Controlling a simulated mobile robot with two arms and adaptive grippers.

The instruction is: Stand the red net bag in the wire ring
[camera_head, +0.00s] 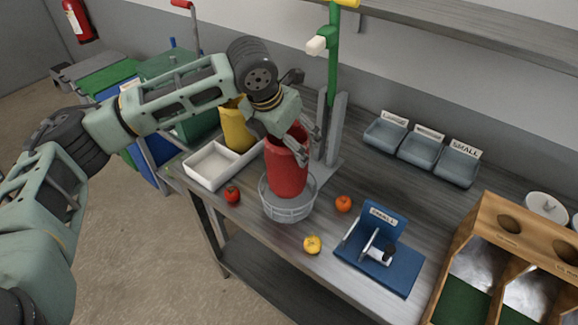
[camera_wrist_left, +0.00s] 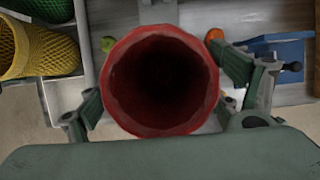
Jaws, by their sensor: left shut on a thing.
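The red net bag (camera_head: 287,165) is upright, its lower end inside or just over the round grey wire ring (camera_head: 289,206) on the table. My left gripper (camera_head: 300,142) is shut on the red bag near its upper part. In the left wrist view the bag's open round mouth (camera_wrist_left: 160,80) faces the camera, with a gripper finger on each side. I cannot tell whether the bag's base touches the bottom of the ring. My right gripper is out of view.
A yellow net bag (camera_head: 237,129) and a white tray (camera_head: 212,166) stand left of the ring. A red tomato (camera_head: 232,194), an orange one (camera_head: 343,203) and a yellow one (camera_head: 312,244) lie around it. A green post (camera_head: 333,70) rises behind; a blue stand (camera_head: 379,262) is at right.

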